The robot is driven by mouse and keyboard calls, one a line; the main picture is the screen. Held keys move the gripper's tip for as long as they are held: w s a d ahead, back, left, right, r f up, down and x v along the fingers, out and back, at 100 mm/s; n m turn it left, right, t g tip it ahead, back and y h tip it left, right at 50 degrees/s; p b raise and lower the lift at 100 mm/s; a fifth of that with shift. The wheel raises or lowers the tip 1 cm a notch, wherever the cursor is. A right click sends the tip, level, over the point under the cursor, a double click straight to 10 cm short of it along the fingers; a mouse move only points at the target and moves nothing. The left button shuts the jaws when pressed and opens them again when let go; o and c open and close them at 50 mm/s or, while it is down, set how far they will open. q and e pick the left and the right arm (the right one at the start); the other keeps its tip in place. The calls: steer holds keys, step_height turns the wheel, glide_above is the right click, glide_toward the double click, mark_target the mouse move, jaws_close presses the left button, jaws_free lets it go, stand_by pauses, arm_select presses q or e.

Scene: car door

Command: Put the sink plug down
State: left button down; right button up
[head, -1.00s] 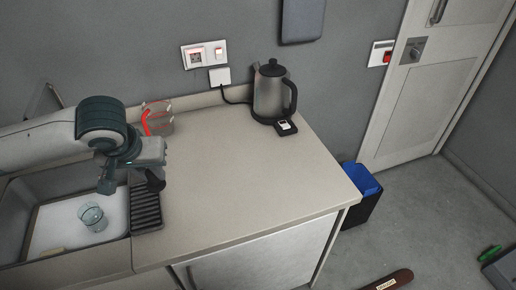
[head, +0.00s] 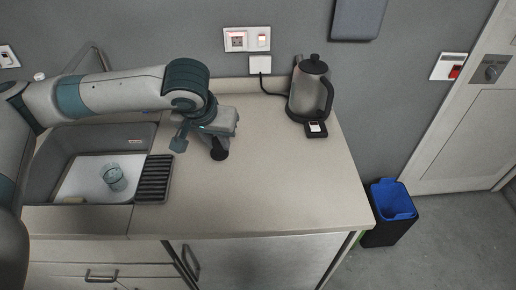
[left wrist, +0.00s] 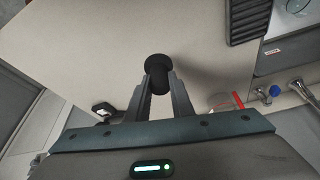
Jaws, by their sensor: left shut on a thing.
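The sink plug (left wrist: 158,68) is a black, round-topped piece held between the two fingers of my left gripper (left wrist: 160,92) in the left wrist view. In the head view the dark plug (head: 219,153) hangs under my left gripper (head: 216,138), over the worktop just right of the drying rack. My left gripper is shut on it. Whether the plug touches the worktop I cannot tell. The sink (head: 42,185) is at the left and holds a clear glass (head: 114,178) on its pale bottom. My right gripper is not in view.
A black ribbed drying rack (head: 154,180) lies beside the sink. A kettle (head: 309,88) stands at the back right, with a small dark device (head: 316,129) in front. A measuring jug (left wrist: 222,103) shows partly in the left wrist view. The worktop's middle (head: 270,185) is clear. A bin (head: 388,212) stands on the floor.

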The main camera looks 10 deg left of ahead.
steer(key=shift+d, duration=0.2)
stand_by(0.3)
